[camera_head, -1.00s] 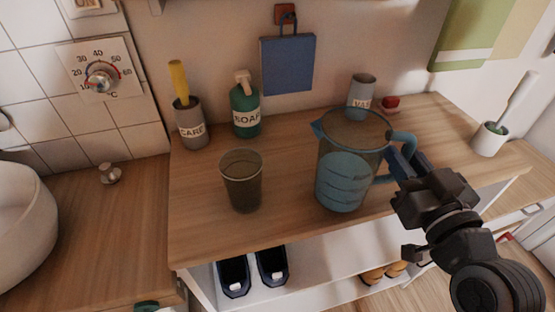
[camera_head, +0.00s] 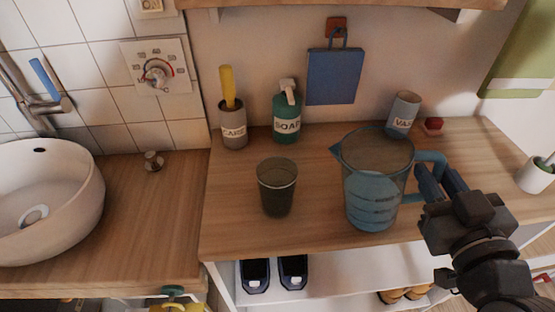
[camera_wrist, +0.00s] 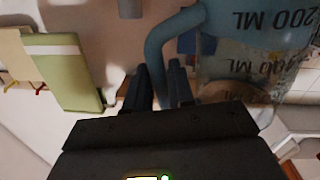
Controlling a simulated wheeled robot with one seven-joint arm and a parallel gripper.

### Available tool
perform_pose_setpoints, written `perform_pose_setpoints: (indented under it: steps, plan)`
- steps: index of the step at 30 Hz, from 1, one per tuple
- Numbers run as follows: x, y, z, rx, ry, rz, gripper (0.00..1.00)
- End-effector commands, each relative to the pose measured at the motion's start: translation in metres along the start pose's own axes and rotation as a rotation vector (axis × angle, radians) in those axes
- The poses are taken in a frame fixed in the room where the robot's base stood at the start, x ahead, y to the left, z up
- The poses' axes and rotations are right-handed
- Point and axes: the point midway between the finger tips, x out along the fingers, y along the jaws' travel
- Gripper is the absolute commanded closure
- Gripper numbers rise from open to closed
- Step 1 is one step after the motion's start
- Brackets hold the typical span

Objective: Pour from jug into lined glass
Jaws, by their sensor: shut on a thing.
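The blue-tinted clear jug (camera_head: 372,190) stands upright on the wooden counter, with measuring marks and bluish contents. Its spout points left, towards the glass, and its handle (camera_head: 433,158) is on the right. The jug also shows upside down in the wrist view (camera_wrist: 258,45). My gripper (camera_head: 436,176) is shut on the jug's handle from the right; the exact contact is partly hidden. A dark, see-through glass (camera_head: 277,188) stands upright on the counter left of the jug, apart from it.
Behind stand a grey cup (camera_head: 233,125) with a yellow-handled tool, a green soap bottle (camera_head: 286,115), a tilted-looking grey vase (camera_head: 403,113) and a small red object (camera_head: 433,126). A white basin (camera_head: 75,200) is at left. A shelf (camera_head: 335,278) with shoes lies below.

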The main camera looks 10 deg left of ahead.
Motion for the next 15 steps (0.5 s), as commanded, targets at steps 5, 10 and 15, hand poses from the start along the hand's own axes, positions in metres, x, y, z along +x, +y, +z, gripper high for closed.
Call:
perform_pose_setpoints:
  steps: [5,10,15]
  plan:
    - [0.001,-0.005,-0.015,-0.086,-0.016,-0.001,1.00]
    - [0.002,-0.011,-0.024,-0.169,-0.032,-0.001,1.00]
    - [0.004,-0.019,-0.033,-0.254,-0.050,-0.002,1.00]
